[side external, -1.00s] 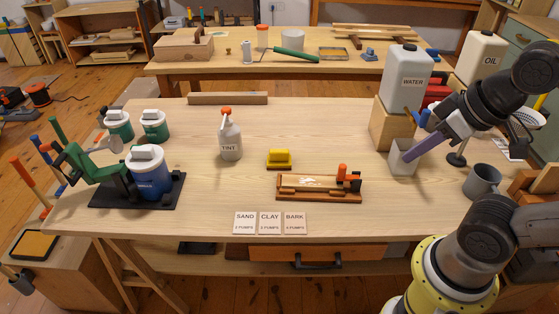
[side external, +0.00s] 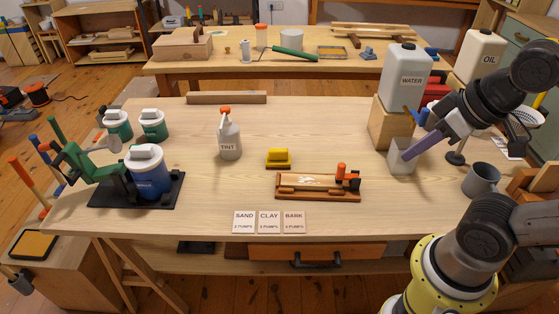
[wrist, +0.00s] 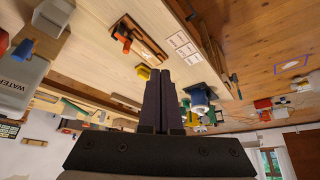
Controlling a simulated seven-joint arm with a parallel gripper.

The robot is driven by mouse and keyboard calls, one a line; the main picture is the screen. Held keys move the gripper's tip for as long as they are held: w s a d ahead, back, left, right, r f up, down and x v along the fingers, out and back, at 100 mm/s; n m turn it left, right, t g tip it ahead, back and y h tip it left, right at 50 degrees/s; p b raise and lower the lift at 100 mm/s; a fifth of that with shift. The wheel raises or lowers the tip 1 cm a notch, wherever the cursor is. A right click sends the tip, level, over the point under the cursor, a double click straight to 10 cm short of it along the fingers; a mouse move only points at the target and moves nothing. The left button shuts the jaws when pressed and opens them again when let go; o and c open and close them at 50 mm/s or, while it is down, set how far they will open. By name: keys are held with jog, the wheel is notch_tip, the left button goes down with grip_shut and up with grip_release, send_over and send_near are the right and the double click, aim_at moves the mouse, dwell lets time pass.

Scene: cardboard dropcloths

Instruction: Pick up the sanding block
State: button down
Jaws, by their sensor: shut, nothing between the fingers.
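A yellow block (side external: 278,158), which looks like the sanding block, lies on the middle of the wooden bench behind a framed wooden tray. It shows in the wrist view (wrist: 143,72) just beyond my fingers, partly hidden by them. My gripper (side external: 407,156) is at the right of the bench, well to the right of the yellow block. In the side view its fingers overlap a pale grey container. In the wrist view my gripper (wrist: 166,72) has its dark fingers together, with nothing between them.
The pale grey container (side external: 399,165) stands below the WATER jug (side external: 405,80), which is on a wooden block. A grey mug (side external: 481,180) is at the right. The wooden tray (side external: 305,194) and TINT bottle (side external: 230,142) flank the block. Bench between block and container is clear.

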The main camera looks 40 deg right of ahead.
dwell(0.3)
jog(key=shift+c, duration=1.4)
grip_release()
